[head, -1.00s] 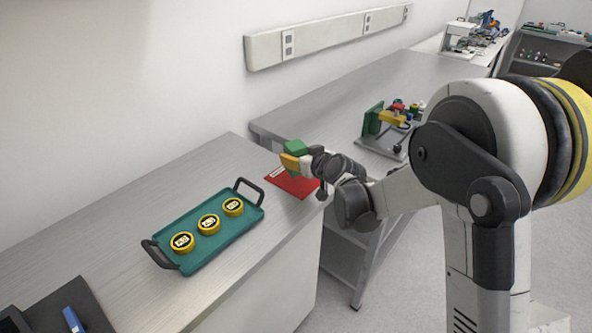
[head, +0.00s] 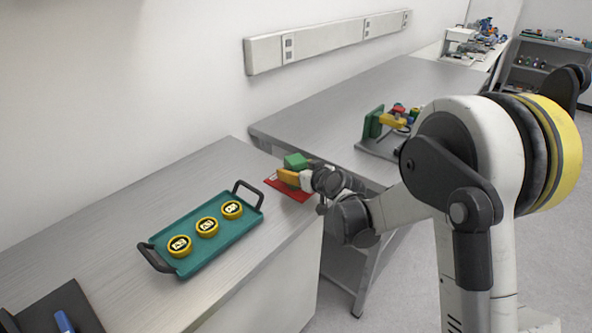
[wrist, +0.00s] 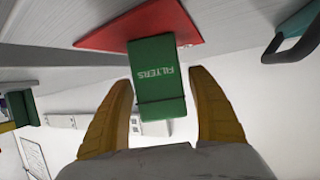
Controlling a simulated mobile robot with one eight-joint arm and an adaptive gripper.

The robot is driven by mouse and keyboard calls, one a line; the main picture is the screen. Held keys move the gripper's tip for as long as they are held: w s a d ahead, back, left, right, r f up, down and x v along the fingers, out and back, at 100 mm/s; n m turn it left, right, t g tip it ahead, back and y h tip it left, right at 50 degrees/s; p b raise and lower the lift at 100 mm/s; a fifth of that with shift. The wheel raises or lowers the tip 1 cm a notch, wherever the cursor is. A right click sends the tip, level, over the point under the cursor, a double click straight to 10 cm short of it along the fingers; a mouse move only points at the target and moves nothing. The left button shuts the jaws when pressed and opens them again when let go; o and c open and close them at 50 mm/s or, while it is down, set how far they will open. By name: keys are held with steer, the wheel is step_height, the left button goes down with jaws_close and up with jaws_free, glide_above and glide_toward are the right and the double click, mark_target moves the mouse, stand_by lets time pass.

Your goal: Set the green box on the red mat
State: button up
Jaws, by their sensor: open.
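The green box (head: 296,160), lettered "FILTERS" in the wrist view (wrist: 155,72), stands on the red mat (head: 287,193) as far as I can see. In the wrist view its end meets the mat (wrist: 190,22). My gripper (head: 288,178) is at the mat with its yellow fingers around the box. In the head view the fingers hide the lower part of the box.
A teal tray (head: 190,265) with dark handles holds three yellow round tins (head: 206,227) on the same bench, left of the mat. A device with green and yellow parts (head: 373,122) stands on the farther bench. A blue item (head: 65,322) lies at the lower left.

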steer(key=shift+r, duration=0.25)
steer(key=p+v, duration=0.3)
steer(key=v, duration=0.9)
steer(key=shift+p, duration=0.35)
steer(key=s+d+r+m+g+h, duration=0.1)
steer(key=s+d+m+h, duration=0.1)
steer(key=s+d, duration=0.3)
steer(key=s+d+r+m+g+h, duration=0.2)
steer(key=s+d, duration=0.3)
steer(key=s, duration=0.9)
steer(key=s+d+r+m+g+h, duration=0.1)
steer(key=s+d+r+h, duration=0.1)
steer(key=s+d, duration=0.4)
steer(key=s, duration=0.4)
steer(key=shift+m+g+h, duration=0.3)
steer(key=shift+m+g, duration=0.1)
